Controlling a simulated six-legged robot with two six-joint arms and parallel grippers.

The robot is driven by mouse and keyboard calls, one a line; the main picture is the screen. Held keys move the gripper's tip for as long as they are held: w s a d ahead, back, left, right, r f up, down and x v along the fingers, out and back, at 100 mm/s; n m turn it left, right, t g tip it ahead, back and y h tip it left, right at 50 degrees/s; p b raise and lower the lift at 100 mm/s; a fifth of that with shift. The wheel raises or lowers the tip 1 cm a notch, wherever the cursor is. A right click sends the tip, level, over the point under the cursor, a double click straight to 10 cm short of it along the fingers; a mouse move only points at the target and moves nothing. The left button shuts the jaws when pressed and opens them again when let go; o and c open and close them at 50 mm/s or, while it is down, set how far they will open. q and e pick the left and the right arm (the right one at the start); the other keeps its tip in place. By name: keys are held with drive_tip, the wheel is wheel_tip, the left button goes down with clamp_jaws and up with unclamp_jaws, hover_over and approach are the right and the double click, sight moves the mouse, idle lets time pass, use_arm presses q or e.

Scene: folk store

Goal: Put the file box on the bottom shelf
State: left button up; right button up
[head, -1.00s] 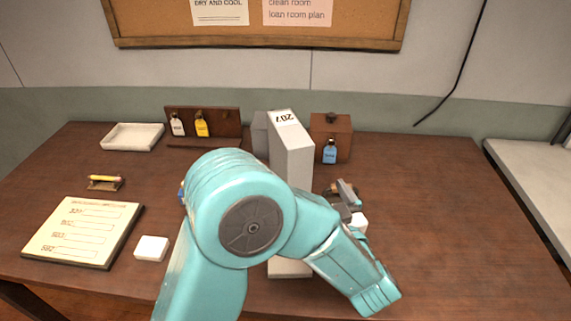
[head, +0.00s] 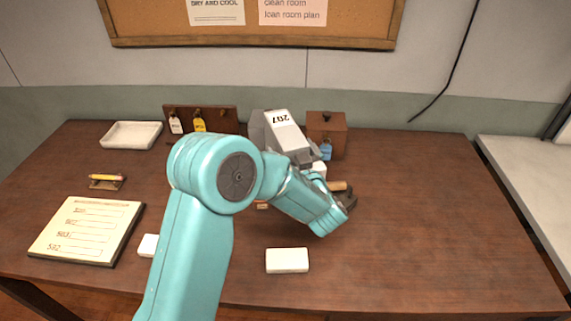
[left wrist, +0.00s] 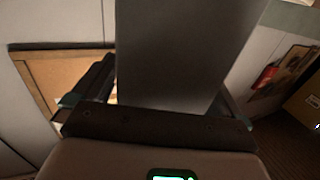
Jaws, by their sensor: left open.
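The file box (head: 287,140) is grey-white with a label reading 207. It shows in the head view behind my left arm, near the back of the table, and looks tilted. Its lower part is hidden, so I cannot tell whether it touches the table. My left gripper (head: 306,157) is at the box, largely hidden by its own arm. In the left wrist view, the box's broad grey face (left wrist: 185,55) stands between the spread fingers of the open left gripper (left wrist: 160,95). My right gripper and the bottom shelf are not identifiable in view.
White blocks lie at the front (head: 288,261) and beside the clipboard (head: 85,230). A white tray (head: 132,135), key rack (head: 222,118) and brown wooden box (head: 328,130) stand at the back. The table's right side is clear. A pale surface (head: 530,170) lies beyond it.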

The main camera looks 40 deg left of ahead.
use_arm(q)
drive_tip(key=shift+w+a, duration=0.2)
drive_tip(key=shift+a, duration=0.25)
drive_tip(key=shift+w+d, duration=0.1)
drive_tip(key=shift+c, duration=0.7)
drive_tip(key=c, duration=1.5)
drive_tip(key=shift+r, duration=0.15)
clamp_jaws()
